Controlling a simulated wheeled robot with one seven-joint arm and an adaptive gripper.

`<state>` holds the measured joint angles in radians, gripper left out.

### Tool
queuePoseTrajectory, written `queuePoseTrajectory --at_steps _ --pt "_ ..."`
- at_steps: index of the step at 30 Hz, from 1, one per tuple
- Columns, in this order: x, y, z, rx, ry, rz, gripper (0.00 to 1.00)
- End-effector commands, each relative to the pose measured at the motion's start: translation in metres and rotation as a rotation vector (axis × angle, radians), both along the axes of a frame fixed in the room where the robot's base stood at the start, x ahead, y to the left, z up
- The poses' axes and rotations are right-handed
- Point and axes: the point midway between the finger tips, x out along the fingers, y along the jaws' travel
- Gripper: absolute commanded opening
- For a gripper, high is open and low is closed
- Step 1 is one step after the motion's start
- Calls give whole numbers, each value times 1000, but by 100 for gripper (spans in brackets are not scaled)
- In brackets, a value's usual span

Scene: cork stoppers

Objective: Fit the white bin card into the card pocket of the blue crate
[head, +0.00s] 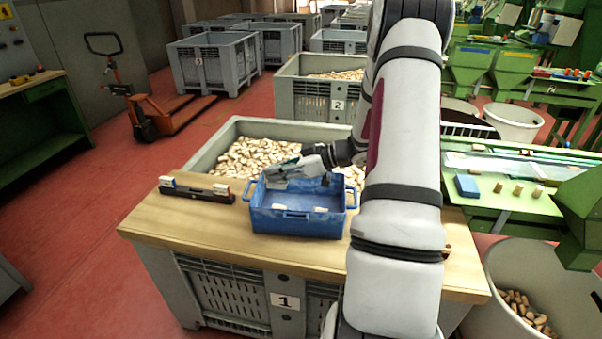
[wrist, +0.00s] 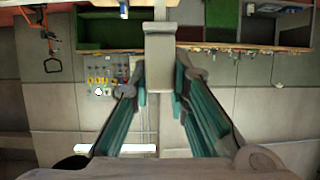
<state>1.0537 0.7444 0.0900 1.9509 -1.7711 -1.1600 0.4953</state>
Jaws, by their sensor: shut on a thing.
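The blue crate (head: 297,222) stands on the wooden board, with a handle at each end. A few pale pieces lie inside it. My gripper (head: 272,180) is over the crate's back left part, low and close to its rim. In the wrist view its teal-padded fingers (wrist: 160,82) are shut on a pale, narrow thing (wrist: 160,50), which looks like the white bin card, though its face cannot be read. In the head view the card cannot be told apart from the fingers.
A grey bin of corks (head: 250,155) stands behind. My arm covers the board's right part. The board's front left is clear.

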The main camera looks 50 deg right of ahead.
Motion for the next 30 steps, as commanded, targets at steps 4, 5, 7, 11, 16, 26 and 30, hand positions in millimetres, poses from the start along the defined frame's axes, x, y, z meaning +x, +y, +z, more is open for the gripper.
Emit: queuePoseTrajectory --at_steps 4,5,7,11,16,26,30 --pt "-39 -17 -5 1 0 36 0" --pt "-43 -18 -5 1 -1 43 0" --pt "-50 -20 -7 0 0 52 0" --pt "-53 -21 -11 -1 0 58 0" --pt "-51 -21 -20 -1 -1 57 0" --pt "-51 -21 -40 -1 -1 57 0" --pt "-51 -21 -48 -1 -1 56 0"
